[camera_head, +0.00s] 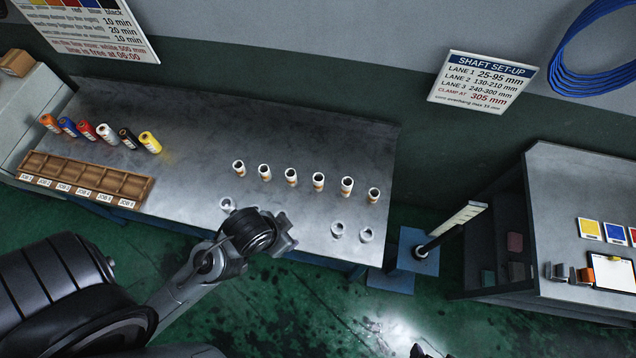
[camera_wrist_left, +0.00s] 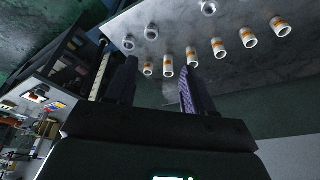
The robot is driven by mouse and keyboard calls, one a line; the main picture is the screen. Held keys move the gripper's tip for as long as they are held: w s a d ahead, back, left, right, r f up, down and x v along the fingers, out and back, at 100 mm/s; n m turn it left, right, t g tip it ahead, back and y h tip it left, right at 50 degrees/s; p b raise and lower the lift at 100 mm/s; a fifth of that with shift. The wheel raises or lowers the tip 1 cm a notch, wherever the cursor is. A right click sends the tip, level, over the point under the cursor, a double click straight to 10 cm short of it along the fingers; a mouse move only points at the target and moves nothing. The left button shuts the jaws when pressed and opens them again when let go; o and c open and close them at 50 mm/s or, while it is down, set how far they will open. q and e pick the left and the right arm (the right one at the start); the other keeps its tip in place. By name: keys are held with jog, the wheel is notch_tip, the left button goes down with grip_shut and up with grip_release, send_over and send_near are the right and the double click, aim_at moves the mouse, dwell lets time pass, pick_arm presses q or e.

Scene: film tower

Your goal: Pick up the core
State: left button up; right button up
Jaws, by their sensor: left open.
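Several upright white tube cores with orange bands stand in a row on the grey table; the rightmost is a core (camera_head: 374,195), the leftmost another core (camera_head: 239,168). Three plain pale cores stand nearer the front edge: one plain core (camera_head: 227,204) at left, two at right, including a plain core (camera_head: 366,235). My left gripper (camera_head: 287,232) is above the table's front edge, apart from the cores. My right gripper is not seen.
Colored rolls (camera_head: 107,134) and a wooden compartment rack (camera_head: 90,176) occupy the table's left end. A blue stand with a pale upright post (camera_head: 460,226) is beyond the right end. A side bench (camera_head: 560,190) stands at right. The middle back of the table is clear.

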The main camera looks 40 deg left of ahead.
pick_arm(q)
jog(key=o, duration=0.4)
jog(key=shift+c, duration=0.2)
jog(key=shift+a, duration=0.1)
